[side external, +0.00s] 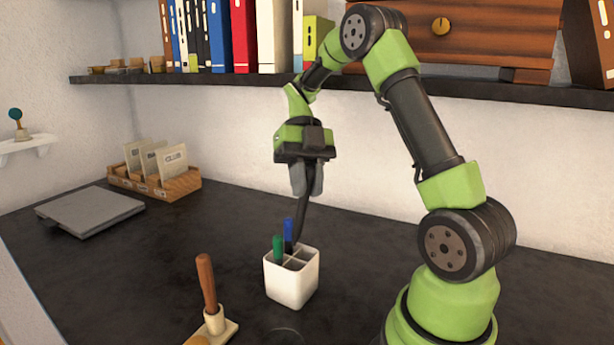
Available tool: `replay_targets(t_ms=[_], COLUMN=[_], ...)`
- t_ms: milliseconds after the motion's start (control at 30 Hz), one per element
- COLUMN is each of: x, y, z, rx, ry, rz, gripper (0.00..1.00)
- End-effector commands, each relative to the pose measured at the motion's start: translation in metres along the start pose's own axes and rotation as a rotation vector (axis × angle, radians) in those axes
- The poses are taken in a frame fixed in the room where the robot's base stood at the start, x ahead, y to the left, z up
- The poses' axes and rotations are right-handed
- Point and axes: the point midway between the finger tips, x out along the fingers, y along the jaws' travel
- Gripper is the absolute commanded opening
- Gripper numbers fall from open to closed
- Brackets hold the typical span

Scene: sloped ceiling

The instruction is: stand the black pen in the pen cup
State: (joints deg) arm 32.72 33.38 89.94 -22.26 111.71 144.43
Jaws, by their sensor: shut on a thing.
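The white pen cup (291,288) stands upright on the dark desk, divided into compartments. A green pen (278,248) and a blue pen (288,232) stand in it. My gripper (307,190) is above the cup, pointing down, and is shut on the black pen (302,220). The black pen hangs slightly tilted, its lower end toward the left. That lower end is at the cup's back rim, close to the blue pen. I cannot tell whether it is inside a compartment or just above or behind it.
A wooden-handled tool (207,283) stands on a pale base at the front, left of the cup. A grey flat case (90,211) and a wooden card tray (172,187) lie at the back left. A shelf (200,79) with binders runs behind my arm. The desk's middle left is clear.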

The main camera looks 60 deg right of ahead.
Motion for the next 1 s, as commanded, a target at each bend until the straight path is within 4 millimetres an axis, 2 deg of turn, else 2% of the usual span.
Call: replay_targets(t_ms=[1000], x=[0.052], y=[-0.013], z=[0.037], rx=[0.000], ry=[0.002], rz=[0.000], gripper=[0.00])
